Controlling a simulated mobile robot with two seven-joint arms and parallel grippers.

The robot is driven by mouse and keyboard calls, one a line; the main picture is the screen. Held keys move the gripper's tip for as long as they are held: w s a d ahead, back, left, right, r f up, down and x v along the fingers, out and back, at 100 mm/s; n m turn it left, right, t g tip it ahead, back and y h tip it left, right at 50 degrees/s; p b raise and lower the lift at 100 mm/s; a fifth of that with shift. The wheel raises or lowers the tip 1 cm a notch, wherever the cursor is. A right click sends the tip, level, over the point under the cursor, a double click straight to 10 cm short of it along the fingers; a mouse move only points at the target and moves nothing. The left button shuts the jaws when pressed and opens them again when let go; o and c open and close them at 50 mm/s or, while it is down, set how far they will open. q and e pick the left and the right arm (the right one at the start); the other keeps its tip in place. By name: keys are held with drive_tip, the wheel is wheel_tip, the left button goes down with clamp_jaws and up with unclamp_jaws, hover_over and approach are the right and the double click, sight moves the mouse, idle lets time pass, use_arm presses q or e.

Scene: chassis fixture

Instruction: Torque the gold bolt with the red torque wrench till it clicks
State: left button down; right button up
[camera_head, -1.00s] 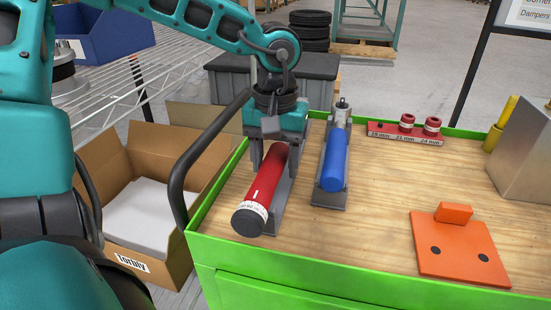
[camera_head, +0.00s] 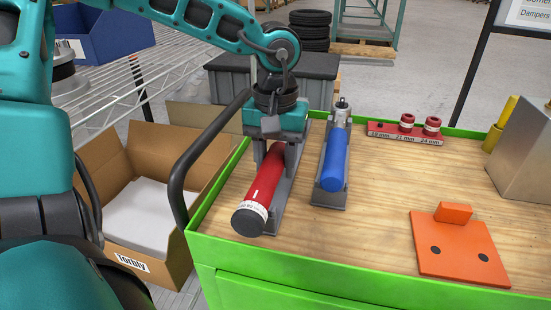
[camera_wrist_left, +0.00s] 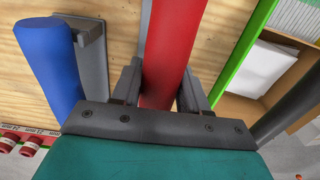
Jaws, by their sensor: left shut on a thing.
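The red torque wrench (camera_head: 266,186), with a dark end cap and a white scale band, lies in a grey cradle (camera_head: 289,190) at the left of the bench. My left gripper (camera_head: 277,158) points down over its handle and is shut on it. In the left wrist view the red handle (camera_wrist_left: 168,50) runs between the two fingers (camera_wrist_left: 160,92). The wrench's head is hidden behind the gripper. The gold bolt is not seen in these frames. My right gripper is not in view.
A blue wrench (camera_head: 334,160) lies in its own cradle just right. A red socket holder (camera_head: 405,132) stands at the back. An orange plate (camera_head: 460,255) lies at the right front, near a metal block (camera_head: 525,155). The middle of the wooden bench top (camera_head: 380,200) is clear.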

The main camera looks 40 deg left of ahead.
use_arm(q)
drive_tip(key=shift+w+r, duration=0.1)
drive_tip(key=shift+r, duration=0.05)
drive_tip(key=shift+r+p, duration=2.5)
drive_tip(key=shift+r, duration=0.95)
drive_tip(key=shift+d, duration=0.1)
